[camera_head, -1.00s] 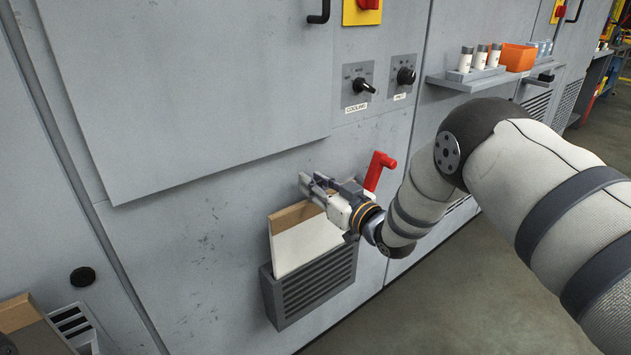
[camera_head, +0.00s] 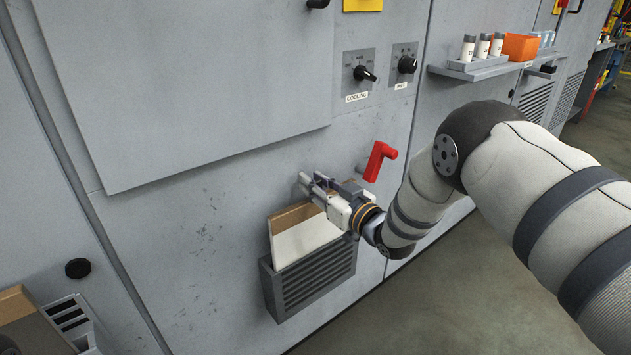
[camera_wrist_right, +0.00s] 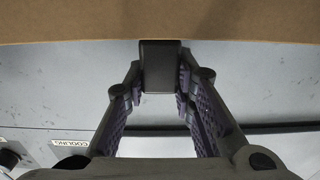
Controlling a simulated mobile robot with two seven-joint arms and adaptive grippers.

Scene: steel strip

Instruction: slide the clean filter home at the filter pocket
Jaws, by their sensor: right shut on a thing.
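The clean filter (camera_head: 300,239), a white panel with a brown cardboard edge, stands upright in the grey louvred filter pocket (camera_head: 311,284). Its lower part is hidden inside the pocket and its upper part sticks out above the rim. My right gripper (camera_head: 313,185) is at the filter's top edge. In the right wrist view, the jaws (camera_wrist_right: 160,88) are shut on a dark tab (camera_wrist_right: 160,66) at the filter's brown edge (camera_wrist_right: 80,22). My left gripper is not in view.
A red lever (camera_head: 378,161) juts from the cabinet just right of my right gripper. Cooling knobs (camera_head: 364,73) sit above. A brown-framed panel (camera_head: 30,325) stands at a grey slotted holder (camera_head: 72,314) at lower left. A shelf (camera_head: 480,68) holds bottles and an orange bin (camera_head: 519,47).

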